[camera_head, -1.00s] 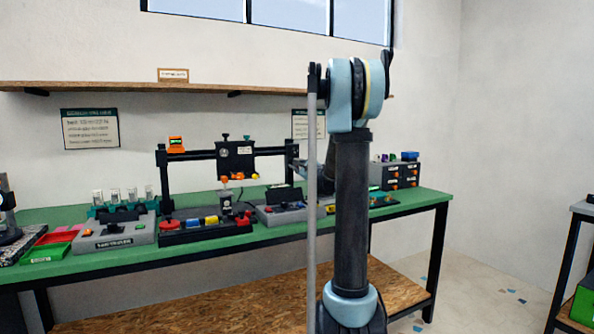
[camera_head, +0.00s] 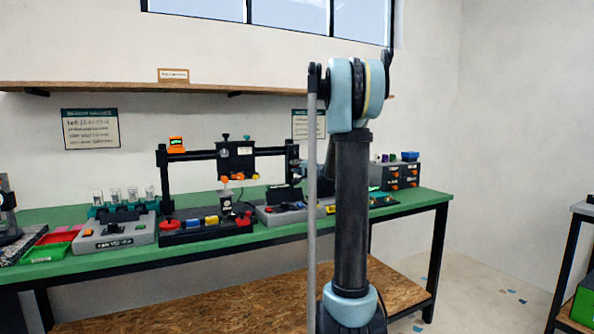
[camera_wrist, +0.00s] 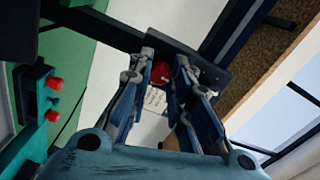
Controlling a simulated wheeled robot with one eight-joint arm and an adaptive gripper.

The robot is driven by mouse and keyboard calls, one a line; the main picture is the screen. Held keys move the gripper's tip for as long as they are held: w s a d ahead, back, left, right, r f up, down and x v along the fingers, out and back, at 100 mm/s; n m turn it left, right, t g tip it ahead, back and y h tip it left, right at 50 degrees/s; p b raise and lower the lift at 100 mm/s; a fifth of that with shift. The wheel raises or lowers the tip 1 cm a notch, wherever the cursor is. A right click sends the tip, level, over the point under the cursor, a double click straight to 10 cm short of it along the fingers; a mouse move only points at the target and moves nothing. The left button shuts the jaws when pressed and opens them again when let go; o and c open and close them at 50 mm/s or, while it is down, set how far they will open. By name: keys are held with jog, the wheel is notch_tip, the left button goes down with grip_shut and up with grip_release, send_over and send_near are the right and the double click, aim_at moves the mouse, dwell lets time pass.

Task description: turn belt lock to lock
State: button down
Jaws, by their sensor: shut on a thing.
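A small round red knob (camera_wrist: 160,74), which looks to be the belt lock, sits at a dark plate (camera_wrist: 203,66) on a black beam in the wrist view. My gripper (camera_wrist: 167,82) has its two fingers on either side of the knob and is shut on it. The knob's exact angle and any lock marking are too small to read. In the head view, the black gantry (camera_head: 200,154) stands on the green bench, and its right end is close to my arm. My arm hides most of my gripper and the knob there.
Another red knob (camera_wrist: 55,84) and a green part sit on a dark block at the wrist view's left. The green bench (camera_head: 130,262) also holds a grey control box (camera_head: 115,235) and a drawer unit (camera_head: 402,174). A wooden shelf (camera_head: 110,87) runs above.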

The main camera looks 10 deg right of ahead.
jog(key=shift+s+f+n, duration=0.15)
jog(key=shift+n, duration=1.15)
jog(key=c, duration=1.4)
grip_release()
jog(key=shift+c, duration=0.2)
jog(key=v, duration=1.1)
jog(key=shift+s, duration=0.3)
jog(key=shift+d, duration=0.1)
